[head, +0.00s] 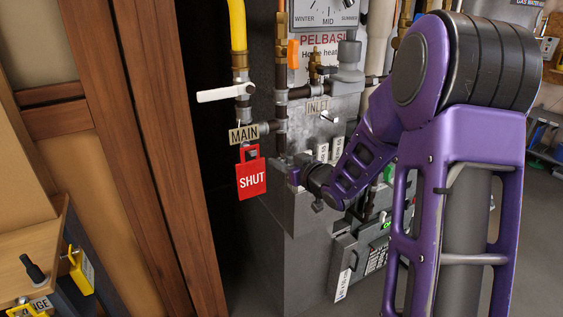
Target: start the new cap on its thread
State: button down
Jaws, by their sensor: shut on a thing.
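My gripper (295,173) is small in the head view, at the end of my purple arm and close to the front of the grey heater cabinet. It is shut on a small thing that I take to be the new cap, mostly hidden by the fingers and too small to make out. A dark vertical pipe (281,132) comes down from the fittings to just above the gripper. Its lower end and thread are not clear. I cannot tell whether the cap touches the thread.
A yellow gas pipe (238,25) leads to a white valve lever (219,95), a MAIN label (243,134) and a red SHUT tag (251,178). A brown wooden post (150,150) stands left. A wooden bench (35,240) is lower left.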

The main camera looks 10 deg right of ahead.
jog(key=shift+r+p, duration=0.75)
jog(key=shift+r, duration=0.3)
jog(key=c, duration=0.5)
grip_release()
jog(key=shift+c, duration=0.2)
jog(key=p+v, duration=0.1)
jog(key=v, duration=1.6)
jog(key=shift+s, duration=0.2)
jog(key=shift+d, duration=0.15)
